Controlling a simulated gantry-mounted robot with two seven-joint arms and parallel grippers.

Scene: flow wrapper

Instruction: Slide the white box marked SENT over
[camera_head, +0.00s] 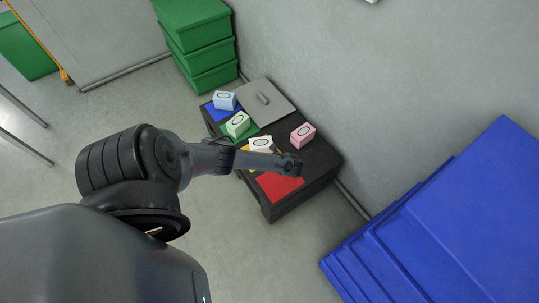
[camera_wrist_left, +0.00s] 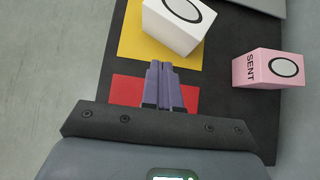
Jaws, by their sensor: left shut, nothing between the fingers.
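The white box (camera_head: 260,145) with a black oval on it stands on the yellow patch of the black low table, partly behind my left arm in the head view. In the left wrist view the white box (camera_wrist_left: 178,24) is at the top, cut by the frame edge, and no SENT lettering shows on its visible faces. My left gripper (camera_head: 279,151) is shut and empty. In the left wrist view its fingertips (camera_wrist_left: 159,66) are just at the near side of the white box; I cannot tell whether they touch it. My right gripper is not in view.
A pink box (camera_wrist_left: 268,68) marked SENT stands right of the white one on the black table (camera_head: 322,160). A green box (camera_head: 237,124) and blue box (camera_head: 224,100) stand farther back. The red patch (camera_head: 282,188) is bare. A grey plate (camera_head: 275,101) lies near the wall.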

